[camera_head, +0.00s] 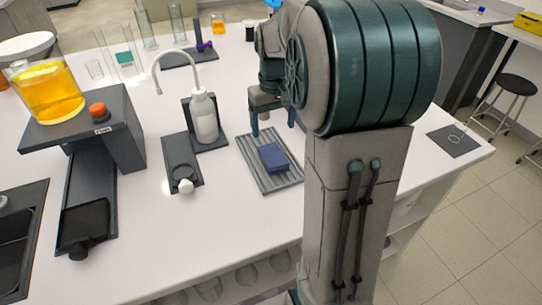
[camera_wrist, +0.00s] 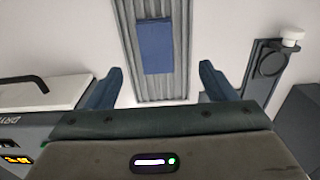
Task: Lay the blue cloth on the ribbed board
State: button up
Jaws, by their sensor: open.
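The blue cloth (camera_head: 273,157) lies as a small folded rectangle on the grey ribbed board (camera_head: 258,172), which rests flat on the white bench. In the wrist view the cloth (camera_wrist: 154,46) is on the upper part of the ribbed board (camera_wrist: 180,84), with ribs showing around it. My gripper (camera_head: 272,124) is above the far end of the board, apart from the cloth. In the wrist view my gripper (camera_wrist: 158,85) has its two blue fingers spread wide, with nothing between them. My arm hides part of the bench to the right of the board.
A white wash bottle (camera_head: 204,117) stands left of the board. A dark plate with a white knob (camera_head: 185,185) is nearer. A stand holds a flask of orange liquid (camera_head: 48,92). In the wrist view a device labelled DRY (camera_wrist: 40,105) is at left. Bare bench lies in front.

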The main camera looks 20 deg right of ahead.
jog(key=s+a+t, duration=0.1)
jog(key=s+a, duration=0.2)
jog(key=s, duration=0.3)
jog(key=s+a+f+t, duration=0.1)
jog(key=s+a, duration=0.2)
jog(key=s, duration=0.3)
jog(key=s+a, duration=0.3)
jog(key=s, duration=0.4)
jog(key=shift+a+f+t, duration=0.15)
jog(key=shift+a+t, duration=0.15)
jog(key=shift+t, duration=0.1)
jog(key=shift+w, duration=0.1)
